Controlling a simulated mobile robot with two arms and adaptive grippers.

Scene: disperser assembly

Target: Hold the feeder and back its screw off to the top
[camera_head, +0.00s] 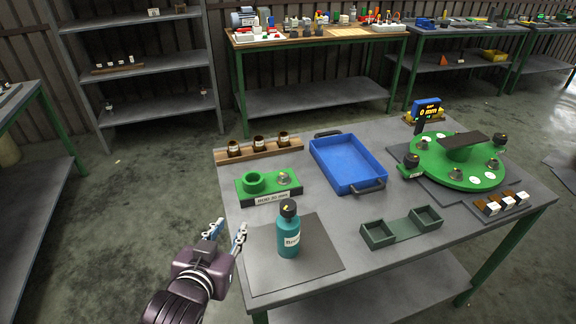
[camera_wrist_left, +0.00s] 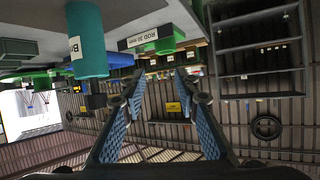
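No part is marked as the feeder, and I cannot tell for sure which thing it is. A teal bottle-shaped body (camera_head: 288,240) with a white label stands upright on a dark grey mat (camera_head: 262,273). Its dark top (camera_head: 288,208) has a small light detail that is too small to make out. The teal body also shows in the left wrist view (camera_wrist_left: 88,42), at upper left. My left gripper (camera_head: 226,231) is open and empty, left of the teal body and apart from it, by the table's left edge. Its spread fingers show in the left wrist view (camera_wrist_left: 161,92). My right gripper is not in view.
A green block (camera_head: 268,187) labelled ROD 30 mm stands behind the mat. A blue tray (camera_head: 346,163), a dark green two-part holder (camera_head: 401,229) and a green round plate (camera_head: 456,160) lie right. A wooden rack (camera_head: 260,149) is at the back left.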

